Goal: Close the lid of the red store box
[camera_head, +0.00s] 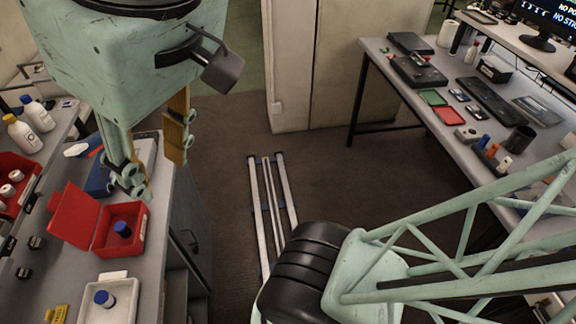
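The red store box (140,233) sits on the grey bench at the left. Its red lid (75,214) is open, tilted up and back to the left of the box. A blue-capped item (122,228) is inside the box. My gripper (155,165) hangs above and behind the box at upper left. Its two fingers are spread apart, with nothing visible between them. It appears clear of the lid and box, though the exact height gap cannot be told.
A white tray (92,318) with a blue-capped bottle (105,298) stands in front of the box. A blue case (100,178) lies behind it. White bottles (38,115) and a larger red bin (12,205) are at far left. Small black items (36,243) lie left of the box.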

